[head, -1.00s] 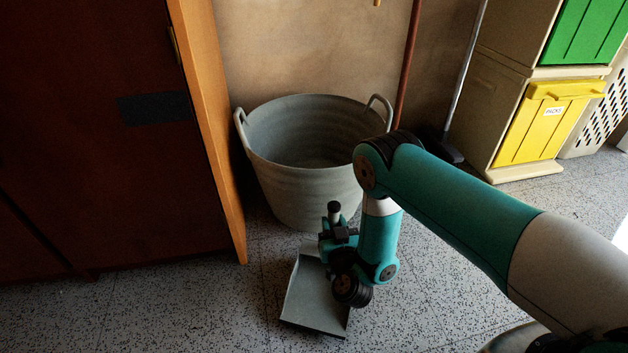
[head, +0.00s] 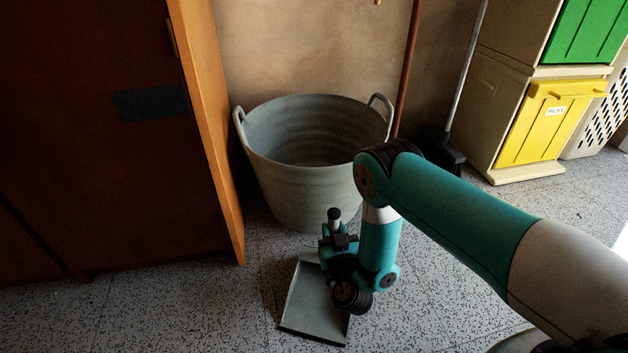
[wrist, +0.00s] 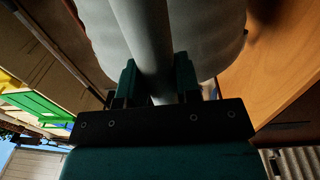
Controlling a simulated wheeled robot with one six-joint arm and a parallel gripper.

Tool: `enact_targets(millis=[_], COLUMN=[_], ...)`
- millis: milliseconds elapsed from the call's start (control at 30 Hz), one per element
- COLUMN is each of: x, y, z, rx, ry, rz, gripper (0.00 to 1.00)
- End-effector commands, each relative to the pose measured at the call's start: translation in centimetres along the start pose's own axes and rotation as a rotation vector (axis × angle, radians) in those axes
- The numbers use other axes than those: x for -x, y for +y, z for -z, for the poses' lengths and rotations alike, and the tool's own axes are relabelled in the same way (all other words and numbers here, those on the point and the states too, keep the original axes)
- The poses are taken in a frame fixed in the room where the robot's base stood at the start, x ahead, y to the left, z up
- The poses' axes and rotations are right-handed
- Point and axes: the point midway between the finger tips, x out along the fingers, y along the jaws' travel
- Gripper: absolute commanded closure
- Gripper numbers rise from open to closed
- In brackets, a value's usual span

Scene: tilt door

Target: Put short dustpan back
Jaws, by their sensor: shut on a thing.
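The short dustpan (head: 313,301) is a grey pan at the lower middle of the head view, on or just above the speckled floor; I cannot tell if it touches. Its upright handle tip shows just above my gripper (head: 338,242). In the wrist view my gripper (wrist: 157,88) is shut on the grey handle of the dustpan (wrist: 147,40), with a teal finger on each side. Part of the pan is hidden behind my wrist.
A large grey tub (head: 300,185) with two handles stands just behind the dustpan. An open wooden door (head: 207,130) is at its left. A broom (head: 447,150) and stacked bins (head: 535,125) stand at the right. Floor at the lower left is clear.

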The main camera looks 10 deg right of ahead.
Motion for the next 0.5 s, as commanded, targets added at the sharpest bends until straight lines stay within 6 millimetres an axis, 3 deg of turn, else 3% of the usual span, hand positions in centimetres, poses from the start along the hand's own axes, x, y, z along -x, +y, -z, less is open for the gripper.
enact_targets(millis=[233, 267, 300, 367, 500], x=[-0.03, -0.04, -0.03, -0.03, -0.02], y=[0.0, 0.0, 0.0, 0.0, 0.0], z=[-0.56, -0.45, -0.43, -0.44, -0.45], rx=[-0.001, -0.001, -0.001, -0.001, 0.0], ry=[0.001, 0.001, 0.001, 0.001, 0.001], rz=[0.0, 0.0, 0.0, 0.0, 0.0], gripper=[1.0, 0.62, 0.53, 0.39, 0.39])
